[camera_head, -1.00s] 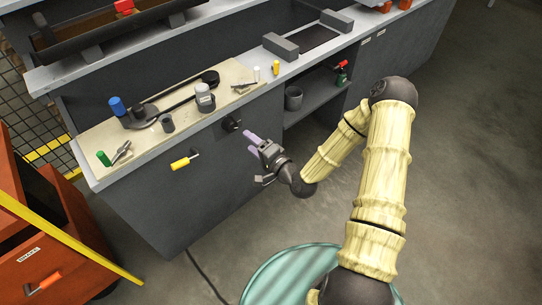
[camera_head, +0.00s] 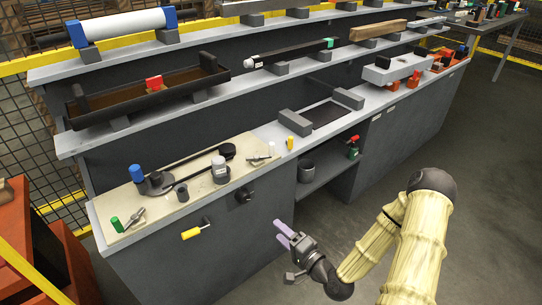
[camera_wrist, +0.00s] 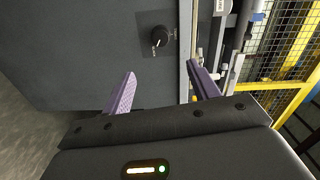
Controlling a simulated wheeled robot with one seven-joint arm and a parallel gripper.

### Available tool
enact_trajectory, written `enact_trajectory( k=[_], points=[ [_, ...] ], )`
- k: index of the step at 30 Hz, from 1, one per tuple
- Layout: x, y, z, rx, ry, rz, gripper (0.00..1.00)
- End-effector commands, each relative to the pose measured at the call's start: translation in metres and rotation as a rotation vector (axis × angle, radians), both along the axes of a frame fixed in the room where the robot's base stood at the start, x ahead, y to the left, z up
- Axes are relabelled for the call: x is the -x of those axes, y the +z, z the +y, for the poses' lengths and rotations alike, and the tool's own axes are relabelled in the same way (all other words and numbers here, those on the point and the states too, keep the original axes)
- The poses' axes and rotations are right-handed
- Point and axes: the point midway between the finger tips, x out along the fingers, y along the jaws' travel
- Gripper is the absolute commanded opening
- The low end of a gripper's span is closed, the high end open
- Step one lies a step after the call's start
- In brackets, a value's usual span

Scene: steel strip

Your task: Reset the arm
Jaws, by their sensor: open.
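My gripper (camera_head: 284,234) is open, with its two purple fingers apart and nothing between them. In the head view it hangs in free air in front of the grey bench (camera_head: 165,262), below the bench top. My cream-covered arm reaches in from the lower right, bent at the elbow. In the wrist view the gripper (camera_wrist: 160,90) faces the bench's grey front (camera_wrist: 75,50). A black round knob (camera_wrist: 160,37) on that front lies ahead of the fingers, apart from them. The knob also shows in the head view (camera_head: 244,195).
A beige mat (camera_head: 122,212) with several small tools lies on the bench top. A yellow handle (camera_head: 196,231) sticks out of the bench front. An open shelf (camera_head: 325,170) holds a grey cup (camera_head: 306,171). An orange cabinet (camera_head: 15,225) stands at left. The floor at right is clear.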

Motion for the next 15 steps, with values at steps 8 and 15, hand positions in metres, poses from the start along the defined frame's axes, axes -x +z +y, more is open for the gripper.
enact_trajectory(
  k=[8,15],
  points=[
    [0.000,-0.008,0.004,0.153,0.060,0.026,0.60],
    [0.004,-0.026,-0.005,0.578,0.203,0.117,0.60]
  ],
)
